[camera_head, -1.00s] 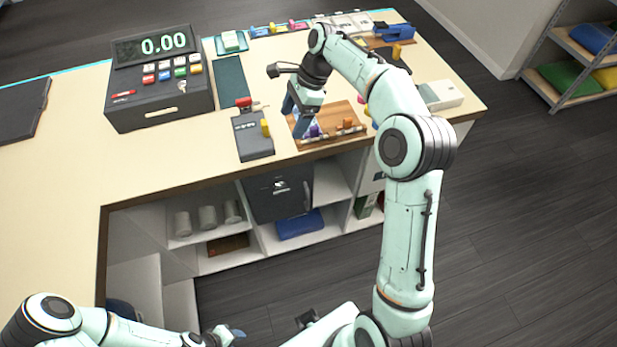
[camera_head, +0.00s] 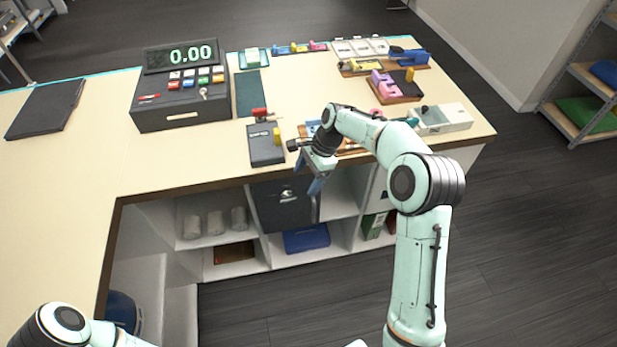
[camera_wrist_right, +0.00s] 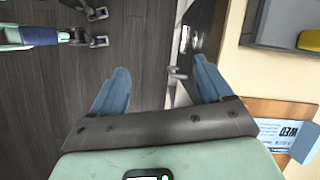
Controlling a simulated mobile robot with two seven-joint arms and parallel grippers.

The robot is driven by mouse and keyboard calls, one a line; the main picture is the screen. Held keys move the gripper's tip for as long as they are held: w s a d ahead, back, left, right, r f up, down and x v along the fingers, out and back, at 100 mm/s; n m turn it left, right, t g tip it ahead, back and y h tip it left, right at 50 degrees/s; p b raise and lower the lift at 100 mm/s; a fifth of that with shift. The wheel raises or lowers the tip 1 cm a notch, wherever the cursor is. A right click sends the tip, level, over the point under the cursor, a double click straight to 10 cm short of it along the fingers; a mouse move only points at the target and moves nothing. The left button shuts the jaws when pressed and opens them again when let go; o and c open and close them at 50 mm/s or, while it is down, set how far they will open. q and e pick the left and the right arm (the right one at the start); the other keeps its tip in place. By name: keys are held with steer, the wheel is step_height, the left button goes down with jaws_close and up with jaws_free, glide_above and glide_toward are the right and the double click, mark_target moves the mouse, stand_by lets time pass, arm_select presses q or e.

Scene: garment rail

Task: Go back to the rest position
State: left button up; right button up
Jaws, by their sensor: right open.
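My right gripper (camera_head: 318,182) is in the head view at the counter's front edge, pointing down in front of the shelves. In the right wrist view its two blue fingers (camera_wrist_right: 160,88) stand wide apart with nothing between them. Dark floor and the counter's front side show beyond them. My left arm (camera_head: 70,325) enters at the bottom left of the head view, and its gripper is out of that frame.
The counter (camera_head: 90,180) holds a cash register (camera_head: 180,95), a dark card terminal (camera_head: 265,145), a pink item on a wooden board (camera_head: 390,85) and a white tray (camera_head: 445,118). Open shelves (camera_head: 215,240) are below its front edge.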

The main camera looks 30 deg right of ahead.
stand_by(0.4)
steer(key=s+a+f+n, duration=0.3)
steer(key=s+f, duration=0.2)
steer(key=f, duration=0.6)
steer(key=s+a+f+n, duration=0.3)
steer(key=s+a+f, duration=0.15)
steer(key=f, duration=0.55)
steer(key=s+a+f+n, duration=0.2)
steer(key=s, duration=0.5)
steer(key=s+a+f+n, duration=0.1)
steer(key=s+f+n, duration=0.2)
steer(key=s, duration=0.4)
steer(key=s+a+f+n+g, duration=0.1)
steer(key=s+a+f+n, duration=0.1)
steer(key=s, duration=0.6)
steer(key=shift+a+f+n+h, duration=0.3)
steer(key=shift+f, duration=0.45)
